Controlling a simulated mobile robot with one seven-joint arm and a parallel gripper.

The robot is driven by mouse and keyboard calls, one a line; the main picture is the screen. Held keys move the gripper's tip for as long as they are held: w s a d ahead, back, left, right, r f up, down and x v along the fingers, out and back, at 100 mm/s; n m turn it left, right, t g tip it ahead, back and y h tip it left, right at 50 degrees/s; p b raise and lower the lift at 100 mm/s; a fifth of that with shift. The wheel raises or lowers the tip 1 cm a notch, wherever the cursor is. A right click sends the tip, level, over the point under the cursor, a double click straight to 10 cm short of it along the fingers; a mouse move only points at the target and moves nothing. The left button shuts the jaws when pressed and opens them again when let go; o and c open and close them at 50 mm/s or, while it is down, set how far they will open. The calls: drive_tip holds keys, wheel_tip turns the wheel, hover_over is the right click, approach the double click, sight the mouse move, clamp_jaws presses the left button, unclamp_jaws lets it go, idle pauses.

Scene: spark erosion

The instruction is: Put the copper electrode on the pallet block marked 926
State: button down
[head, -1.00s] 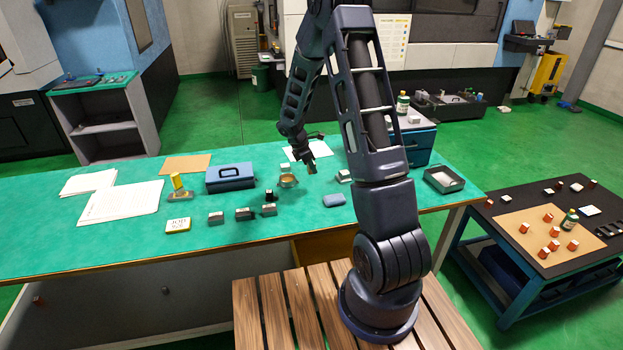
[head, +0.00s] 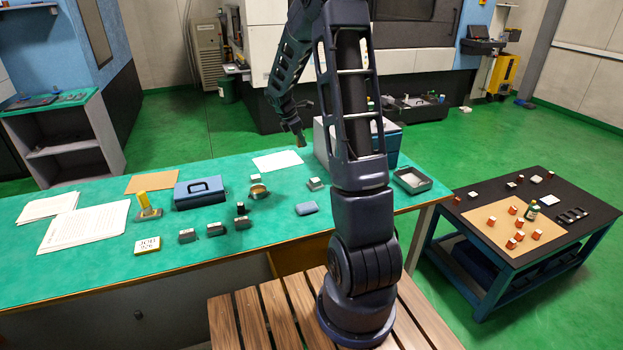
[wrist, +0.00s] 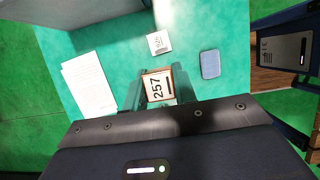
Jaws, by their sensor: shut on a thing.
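My gripper (head: 300,138) is in the air above the far part of the green bench, shut on a small block with a white face marked 257 and a copper-brown edge, which I take for the copper electrode (wrist: 158,87). It sits between the two fingers in the wrist view. A small pale block (wrist: 158,43) with a sideways label, apparently 926, stands on the bench beyond the fingertips, apart from the electrode. It appears to be the block near the blue pad in the head view (head: 316,184). Its top looks bare.
The blue pad (head: 307,208) lies near that block. A grey tray (head: 412,181) is right.

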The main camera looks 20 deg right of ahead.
drive_tip(key=r, duration=0.2)
hover_over(318, 179)
drive_tip(key=a, duration=0.2)
drive_tip(key=f, duration=2)
drive_tip(key=shift+d+f, duration=0.1)
drive_tip(key=shift+d, duration=0.3)
drive_tip(key=shift+f, duration=0.15)
drive_tip(key=c, duration=1.1)
unclamp_jaws()
